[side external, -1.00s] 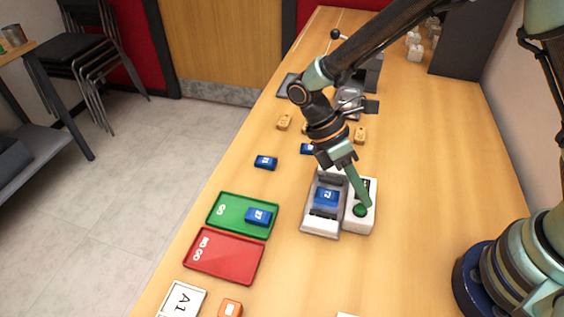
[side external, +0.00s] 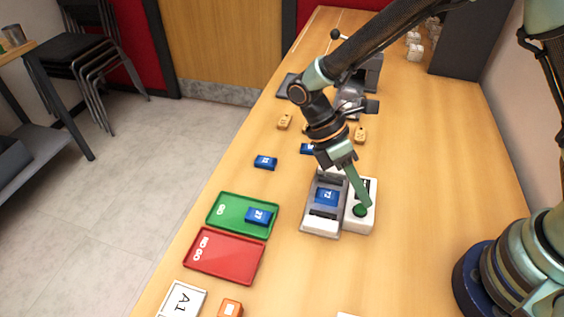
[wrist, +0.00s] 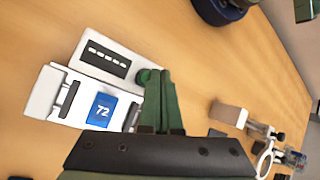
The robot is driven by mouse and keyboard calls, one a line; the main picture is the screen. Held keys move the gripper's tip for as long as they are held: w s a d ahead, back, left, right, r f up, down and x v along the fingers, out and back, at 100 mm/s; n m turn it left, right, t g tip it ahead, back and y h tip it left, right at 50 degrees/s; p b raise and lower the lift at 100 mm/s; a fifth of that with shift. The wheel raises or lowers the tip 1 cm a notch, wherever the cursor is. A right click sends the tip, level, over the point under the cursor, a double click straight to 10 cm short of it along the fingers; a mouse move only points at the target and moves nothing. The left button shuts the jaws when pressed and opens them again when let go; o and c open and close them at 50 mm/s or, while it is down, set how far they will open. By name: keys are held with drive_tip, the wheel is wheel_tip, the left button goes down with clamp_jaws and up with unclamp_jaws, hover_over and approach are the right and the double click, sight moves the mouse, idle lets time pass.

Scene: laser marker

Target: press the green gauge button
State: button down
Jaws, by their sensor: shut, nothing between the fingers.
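The green gauge button (side external: 360,211) sits on the white gauge box (side external: 368,222). In the wrist view the button (wrist: 145,76) shows beside my fingertips, partly covered by them. My gripper (side external: 362,204) is shut and empty, pointing down with its green fingertips at the button. They look to be at or just above it; I cannot tell whether they touch. Next to the box, the gauge fixture (side external: 321,226) holds a blue block marked 72 (side external: 327,197), also seen in the wrist view (wrist: 103,109). The box's dark display (wrist: 108,60) shows a row of pale dashes.
A green GO tray (side external: 228,225) holds a blue block marked 27 (side external: 258,216). A red NO GO tray (side external: 225,257) is empty. Blue and tan blocks lie farther back. A white A1 card (side external: 181,300) and an orange block (side external: 230,308) are at the front.

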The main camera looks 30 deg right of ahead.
sight(357, 207)
drive_tip(key=shift+f, duration=0.15)
drive_tip(key=shift+f, duration=0.25)
drive_tip(key=shift+f, duration=0.5)
idle(0.9)
drive_tip(key=shift+r, duration=0.15)
idle(0.3)
drive_tip(key=shift+r, duration=3.3)
